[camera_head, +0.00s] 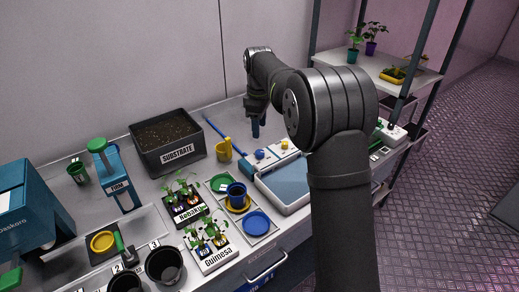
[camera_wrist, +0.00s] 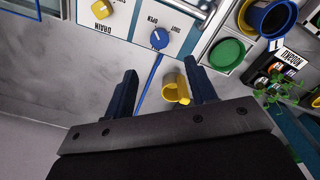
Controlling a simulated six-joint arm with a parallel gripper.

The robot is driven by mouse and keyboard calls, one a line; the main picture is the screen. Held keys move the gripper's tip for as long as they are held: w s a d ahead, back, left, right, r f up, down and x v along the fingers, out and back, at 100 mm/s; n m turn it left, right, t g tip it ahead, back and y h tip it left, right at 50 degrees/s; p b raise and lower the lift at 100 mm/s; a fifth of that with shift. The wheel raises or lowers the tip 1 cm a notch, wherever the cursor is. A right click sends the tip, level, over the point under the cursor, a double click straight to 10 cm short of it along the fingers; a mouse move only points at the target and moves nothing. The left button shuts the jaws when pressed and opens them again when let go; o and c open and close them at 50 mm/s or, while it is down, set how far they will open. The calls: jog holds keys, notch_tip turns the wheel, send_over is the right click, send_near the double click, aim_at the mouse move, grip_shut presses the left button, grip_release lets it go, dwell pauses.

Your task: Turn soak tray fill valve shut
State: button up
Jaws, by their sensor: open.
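The soak tray (camera_head: 297,209) is a pale box with blue inside, on the bench under my arm. Its panel carries a blue knob (camera_head: 259,154) and a yellow knob (camera_head: 284,144). In the wrist view the blue knob (camera_wrist: 160,39) has SHUT and OPEN printed beside it, and its small white mark appears to point towards OPEN. The yellow knob (camera_wrist: 102,9) is labelled DRAIN. My gripper (camera_wrist: 160,68) is open and empty, its dark blue fingers short of the blue knob in the picture. In the head view my gripper (camera_head: 255,128) hangs above the bench behind the panel.
A yellow cup (camera_head: 224,151) stands left of the panel, and it shows between my fingers in the wrist view (camera_wrist: 175,90). A blue rod (camera_head: 222,134) lies behind it. A substrate bin (camera_head: 167,143), potted plants and coloured saucers stand to the left. A shelf rack (camera_head: 390,75) stands at right.

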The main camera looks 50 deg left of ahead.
aim_at(260, 152)
notch_tip(260, 152, down, 10)
jog(key=shift+w+f, duration=0.1)
jog(key=shift+f, duration=0.05)
dwell(0.3)
jog(key=c, duration=1)
